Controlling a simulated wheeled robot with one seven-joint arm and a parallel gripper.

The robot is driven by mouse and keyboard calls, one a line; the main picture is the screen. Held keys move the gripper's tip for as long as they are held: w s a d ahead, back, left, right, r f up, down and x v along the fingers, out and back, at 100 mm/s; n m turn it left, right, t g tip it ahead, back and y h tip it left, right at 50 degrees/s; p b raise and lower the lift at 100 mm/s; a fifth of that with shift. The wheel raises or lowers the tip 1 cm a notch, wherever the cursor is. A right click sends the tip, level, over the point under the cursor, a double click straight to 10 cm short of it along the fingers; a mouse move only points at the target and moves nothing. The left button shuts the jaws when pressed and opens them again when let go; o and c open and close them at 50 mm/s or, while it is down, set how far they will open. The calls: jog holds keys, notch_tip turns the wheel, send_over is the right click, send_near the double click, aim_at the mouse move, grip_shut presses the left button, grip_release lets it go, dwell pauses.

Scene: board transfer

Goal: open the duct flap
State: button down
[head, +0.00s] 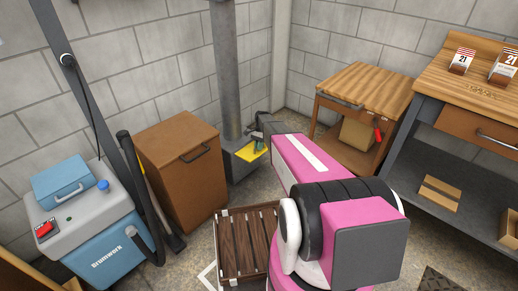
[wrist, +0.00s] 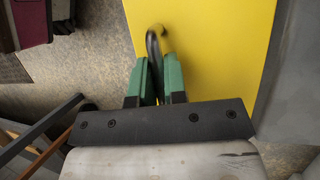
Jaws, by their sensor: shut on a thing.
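The duct flap is a yellow panel (head: 251,151) low on the grey vertical duct (head: 226,75) in the head view. It fills much of the upper middle of the wrist view (wrist: 215,60). A dark curved handle (wrist: 153,42) stands out from its face. My gripper (wrist: 159,82) has green fingers, one on each side of the handle, and is shut on it. In the head view my gripper (head: 259,144) is small and partly covers the flap. I cannot tell how far the flap stands out from the duct.
A brown cabinet (head: 180,170) stands left of the duct. A slatted wooden crate (head: 247,240) lies on the floor in front. A blue and grey Drumwork machine (head: 95,225) is at the left. A wooden side table (head: 365,88) and a workbench (head: 485,95) stand at the right.

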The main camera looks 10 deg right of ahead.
dwell(0.3)
jog(key=c, duration=1.5)
grip_release()
jog(key=shift+o, duration=0.2)
jog(key=v, duration=1)
jog(key=shift+w+r, duration=0.15)
jog(key=shift+r, duration=0.25)
jog(key=s+a+r+n+t, duration=0.1)
jog(key=s+r+n, duration=0.2)
jog(key=s, duration=0.9)
jog(key=s+a+r+n+t+h, duration=0.1)
jog(key=s+r+n, duration=0.3)
jog(key=s, duration=0.8)
jog(key=s+a+r+n+t+h, duration=0.1)
jog(key=s+r, duration=0.5)
jog(key=s, duration=0.7)
jog(key=a+n+t, duration=0.1)
jog(key=a+n, duration=0.1)
jog(key=n, duration=0.1)
jog(key=shift+a+t, duration=0.25)
jog(key=shift+t, duration=0.05)
